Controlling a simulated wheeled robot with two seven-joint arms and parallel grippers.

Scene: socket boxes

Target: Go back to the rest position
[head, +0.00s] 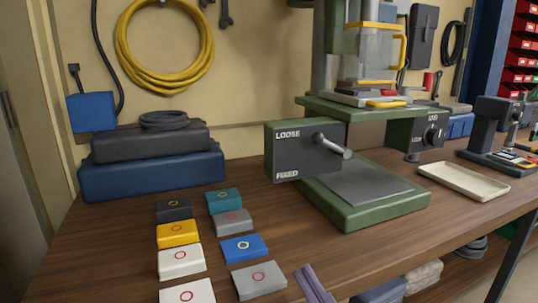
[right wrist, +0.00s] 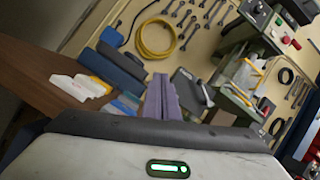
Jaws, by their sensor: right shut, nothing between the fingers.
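My right gripper (head: 308,272) shows at the bottom edge of the head view as two purple fingers close together, shut and empty. Its fingers (right wrist: 162,97) also stand upright in the middle of the right wrist view. Several socket boxes lie in two columns on the wooden bench to the left of the gripper: dark (head: 174,209), yellow (head: 178,233), white (head: 181,262), teal (head: 224,201), grey (head: 233,222) and blue (head: 243,247). A grey box (head: 259,279) is nearest the gripper, apart from it. My left gripper is out of view.
A green press (head: 380,205) with a lever box (head: 291,166) stands right of the boxes. A cream tray (head: 463,181) lies further right. Blue and dark tool cases (head: 151,175) stand at the back left. A yellow hose (head: 127,50) hangs on the wall.

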